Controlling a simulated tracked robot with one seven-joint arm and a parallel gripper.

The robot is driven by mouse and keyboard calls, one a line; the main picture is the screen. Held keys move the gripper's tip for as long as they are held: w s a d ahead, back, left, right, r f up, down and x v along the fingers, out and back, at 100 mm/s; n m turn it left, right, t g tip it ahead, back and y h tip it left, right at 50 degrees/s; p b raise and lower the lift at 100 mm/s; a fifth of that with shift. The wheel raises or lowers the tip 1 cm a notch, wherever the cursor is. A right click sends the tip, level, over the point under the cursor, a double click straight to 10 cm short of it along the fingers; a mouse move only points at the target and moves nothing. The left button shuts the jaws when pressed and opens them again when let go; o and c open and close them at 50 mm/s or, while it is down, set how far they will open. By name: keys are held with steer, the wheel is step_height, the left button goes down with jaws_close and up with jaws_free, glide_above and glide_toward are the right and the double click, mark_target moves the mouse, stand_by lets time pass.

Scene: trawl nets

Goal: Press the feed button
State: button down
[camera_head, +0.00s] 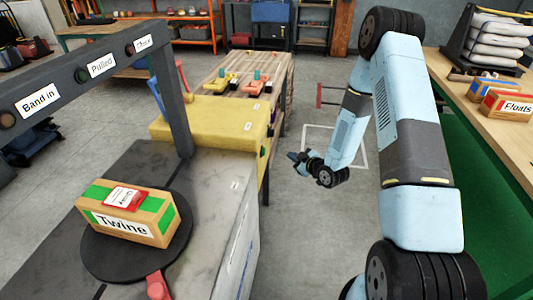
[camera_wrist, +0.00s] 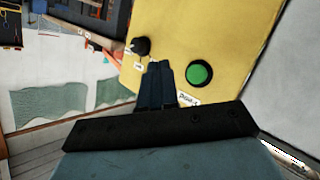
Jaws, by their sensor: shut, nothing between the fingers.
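In the wrist view a round green button (camera_wrist: 199,74) with a dark rim sits on the yellow machine housing (camera_wrist: 230,35). A small white label lies beside it, too small to read surely. A black knob (camera_wrist: 141,46) is on the same face to the left. My gripper (camera_wrist: 160,66) is shut and empty, its fingertips pointing at the face between knob and button, left of the button. In the head view my gripper (camera_head: 294,157) is right of the yellow housing (camera_head: 205,113), facing its right side, with a gap visible between them.
A box marked Twine (camera_head: 127,213) with a red card lies on a black round plate (camera_head: 105,255) on the grey machine. A dark arch (camera_head: 85,85) carries labelled lamps. A slatted table (camera_head: 245,75) stands behind the housing, a green-sided bench (camera_head: 470,165) at right.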

steer(key=w+a, duration=0.1)
steer(key=a, duration=0.6)
steer(key=shift+w, duration=0.15)
steer(key=shift+a, duration=0.15)
stand_by(1.9)
steer(key=shift+w+a+r, duration=0.1)
steer(key=shift+a, duration=0.1)
steer(key=shift+w+a, duration=0.1)
steer(key=shift+a, duration=0.45)
stand_by(0.9)
steer(key=shift+d, duration=0.15)
steer(key=shift+s+d, duration=0.2)
steer(key=shift+d, duration=0.6)
steer(key=shift+s+d, duration=0.25)
steer(key=shift+d, duration=1)
steer(key=shift+s+d, duration=0.2)
steer(key=shift+d, duration=1)
